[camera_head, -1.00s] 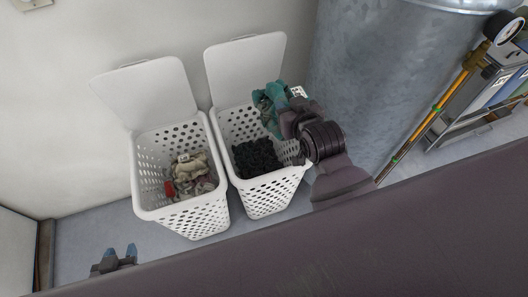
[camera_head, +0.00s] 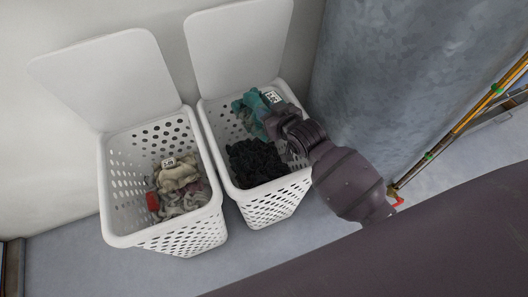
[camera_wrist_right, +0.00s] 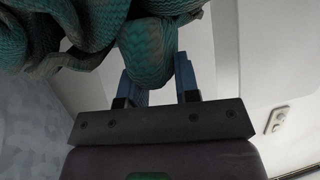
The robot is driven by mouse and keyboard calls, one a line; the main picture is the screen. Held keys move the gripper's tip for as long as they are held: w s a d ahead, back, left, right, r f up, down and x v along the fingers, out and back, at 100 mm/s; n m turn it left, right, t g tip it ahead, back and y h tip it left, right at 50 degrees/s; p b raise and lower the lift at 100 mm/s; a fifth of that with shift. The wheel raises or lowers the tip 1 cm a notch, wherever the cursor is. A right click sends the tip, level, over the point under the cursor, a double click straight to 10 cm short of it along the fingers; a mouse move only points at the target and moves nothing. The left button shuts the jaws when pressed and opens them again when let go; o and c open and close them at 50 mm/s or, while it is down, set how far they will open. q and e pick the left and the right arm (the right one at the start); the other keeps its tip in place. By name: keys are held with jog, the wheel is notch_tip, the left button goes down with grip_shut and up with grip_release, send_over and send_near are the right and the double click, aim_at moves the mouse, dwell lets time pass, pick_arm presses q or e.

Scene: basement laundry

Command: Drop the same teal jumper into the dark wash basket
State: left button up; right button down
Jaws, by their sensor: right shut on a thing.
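The teal jumper (camera_head: 252,108) is at the right white basket, inside the outline of its opening at the back right. The dark wash basket (camera_head: 268,208) is that right one, with black clothes (camera_head: 254,162) in it. My right gripper (camera_head: 268,122) is shut on the jumper; the arm reaches over the basket's right rim. In the right wrist view the knitted jumper (camera_wrist_right: 150,50) hangs bunched between and beyond the blue fingers (camera_wrist_right: 160,75). Whether the jumper touches the black clothes is unclear. My left gripper is not in view.
A second white basket (camera_head: 180,240) with pale clothes and a red piece stands to the left. Both lids (camera_head: 105,78) stand open against the wall. A large grey metal tank (camera_head: 410,75) stands close on the right, with pipes beside it. Floor is clear in front.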

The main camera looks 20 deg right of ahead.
jog(key=shift+s+f+b, duration=0.1)
jog(key=shift+f+b, duration=1.45)
jog(key=shift+f, duration=1.2)
jog(key=shift+f+b, duration=0.25)
jog(key=shift+b, duration=0.25)
jog(key=shift+r, duration=0.15)
jog(key=c, duration=1.1)
grip_release()
jog(key=shift+c, duration=0.2)
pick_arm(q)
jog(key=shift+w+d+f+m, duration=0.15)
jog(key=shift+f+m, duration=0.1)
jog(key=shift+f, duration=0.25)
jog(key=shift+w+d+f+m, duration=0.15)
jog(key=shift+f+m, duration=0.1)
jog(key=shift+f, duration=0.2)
pick_arm(e)
jog(key=o, duration=0.4)
jog(key=shift+c, duration=0.2)
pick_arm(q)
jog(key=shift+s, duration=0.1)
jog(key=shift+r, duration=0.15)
